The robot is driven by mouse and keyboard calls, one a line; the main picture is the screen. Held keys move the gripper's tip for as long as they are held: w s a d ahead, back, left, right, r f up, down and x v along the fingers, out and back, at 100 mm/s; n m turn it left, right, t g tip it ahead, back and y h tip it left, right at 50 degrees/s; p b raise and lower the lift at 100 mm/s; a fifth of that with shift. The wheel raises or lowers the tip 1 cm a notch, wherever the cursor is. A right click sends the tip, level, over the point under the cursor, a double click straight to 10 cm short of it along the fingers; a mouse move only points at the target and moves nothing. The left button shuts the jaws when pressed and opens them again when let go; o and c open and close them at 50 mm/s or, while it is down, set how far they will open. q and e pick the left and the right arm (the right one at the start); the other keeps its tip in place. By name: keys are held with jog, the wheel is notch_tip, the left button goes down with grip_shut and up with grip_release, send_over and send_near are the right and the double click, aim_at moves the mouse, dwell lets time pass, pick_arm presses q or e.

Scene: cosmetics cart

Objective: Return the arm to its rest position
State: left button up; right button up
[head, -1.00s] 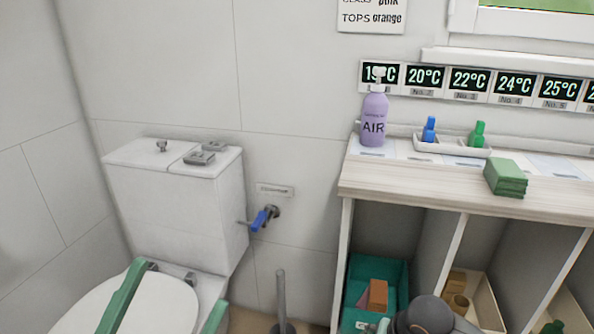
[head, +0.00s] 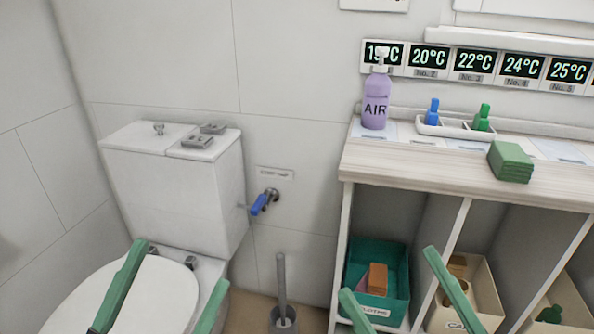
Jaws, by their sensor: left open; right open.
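My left gripper (head: 170,287) is at the lower left in front of the toilet, its two green fingers spread wide, with nothing between them. My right gripper (head: 397,274) is at the lower right in front of the shelf unit. Its green fingers are also apart and empty, one in front of the teal bin (head: 398,255) and the other in front of the cream bin (head: 484,290). Both arms are mostly out of the picture below.
A toilet (head: 175,190) stands left, with a blue-handled valve (head: 262,202) and a brush (head: 282,290) beside it. On the wooden counter (head: 420,165) are a purple AIR bottle (head: 375,102), a white tray (head: 455,128) with blue and green bottles, and green cloths (head: 511,160).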

pick_arm(q)
jog(key=w+a+f+n+g+y+p, duration=0.35)
jog(key=w+f+n+y+p, duration=0.5)
jog(key=p, duration=0.85)
pick_arm(e)
jog(key=w+d+f+m+g+h, duration=0.1)
jog(key=w+d+f+m+h, duration=0.25)
jog(key=m+h, duration=0.35)
jog(key=w+d+f+m+h, duration=0.25)
jog(key=w+m+h, duration=0.25)
jog(key=m+h, duration=0.25)
pick_arm(q)
jog(key=s+f+n+g+y+p, duration=0.1)
jog(key=s+f+g+y+p, duration=0.3)
jog(key=s+f+g+p, duration=0.4)
jog(key=s+a+g+p, duration=0.1)
jog(key=s+p, duration=0.1)
jog(key=p, duration=0.2)
jog(key=shift+n+p, duration=0.35)
jog(key=shift+p, duration=0.05)
pick_arm(e)
jog(key=s+d+f+m+g+h, duration=0.1)
jog(key=s+f+m+g+h, duration=0.1)
jog(key=s+f+g, duration=0.6)
notch_tip(320, 180, down, 3)
jog(key=shift+s+r+m, duration=0.2)
jog(key=shift+s+m, duration=0.25)
jog(key=shift+s, duration=0.2)
